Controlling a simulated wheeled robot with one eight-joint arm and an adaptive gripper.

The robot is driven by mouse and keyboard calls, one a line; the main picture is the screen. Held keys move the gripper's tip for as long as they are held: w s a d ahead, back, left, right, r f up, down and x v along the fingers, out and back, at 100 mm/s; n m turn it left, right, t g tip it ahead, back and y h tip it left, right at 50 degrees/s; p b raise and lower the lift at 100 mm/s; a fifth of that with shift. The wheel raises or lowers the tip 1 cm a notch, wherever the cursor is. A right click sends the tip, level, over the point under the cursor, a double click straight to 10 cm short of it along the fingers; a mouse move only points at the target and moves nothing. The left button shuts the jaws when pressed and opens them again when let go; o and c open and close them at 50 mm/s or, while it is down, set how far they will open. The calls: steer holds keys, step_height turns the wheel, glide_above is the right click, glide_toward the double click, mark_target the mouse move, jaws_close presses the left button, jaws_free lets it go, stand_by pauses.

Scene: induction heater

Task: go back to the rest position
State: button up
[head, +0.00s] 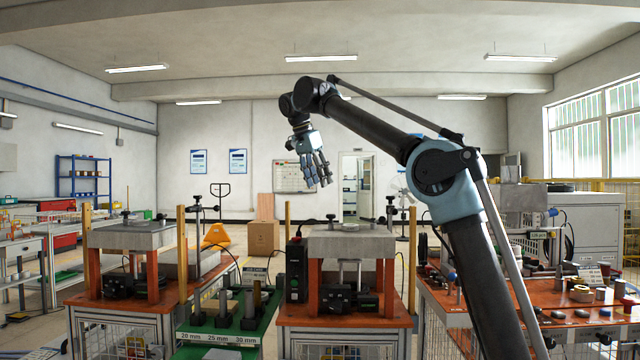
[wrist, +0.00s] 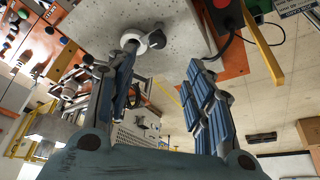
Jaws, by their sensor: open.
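My gripper (head: 317,170) hangs in the air above the middle heater station (head: 352,244), well clear of its grey top plate. My arm rises from the lower right and bends down to the gripper. In the wrist view my gripper (wrist: 165,95) has its two blue-padded fingers apart, with nothing between them. A white ring with a dark pin (wrist: 153,40) sits on the speckled grey plate (wrist: 90,22) beyond the fingertips; the fingers look apart from it.
A second heater station (head: 130,237) stands at left. A green rack (head: 225,335) marked 20, 25 and 30 mm holds dark cylinders between the stations. An orange table (head: 570,315) with small parts is at right. Thin upright posts stand around the stations. The air around my gripper is free.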

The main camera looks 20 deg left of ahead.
steer(key=shift+d, duration=0.1)
steer(key=w+d+f+n+g, duration=0.1)
steer(key=d+f, duration=0.2)
steer(key=d, duration=0.6)
steer(key=w+d+f+n, duration=0.1)
steer(key=d+f, duration=0.1)
steer(key=d, duration=0.6)
steer(key=s+d+f+n+y, duration=0.1)
steer(key=s+d+f, duration=0.2)
steer(key=d+f, duration=0.35)
steer(key=s+d+f, duration=0.3)
steer(key=d+f, duration=0.1)
steer(key=d, duration=0.5)
steer(key=s+d+f+n, duration=0.1)
steer(key=s+d+f, duration=0.4)
steer(key=f, duration=0.7)
steer(key=s+d+f+n+y, duration=0.1)
steer(key=s+d+f, duration=0.5)
steer(key=s+f, duration=0.4)
steer(key=s+d+f+n, duration=0.1)
steer(key=s+d+f, duration=0.5)
steer(key=f, duration=0.8)
steer(key=shift+s+d+n+g, duration=0.25)
steer(key=shift+s+n+g, duration=0.05)
steer(key=shift+s, duration=0.9)
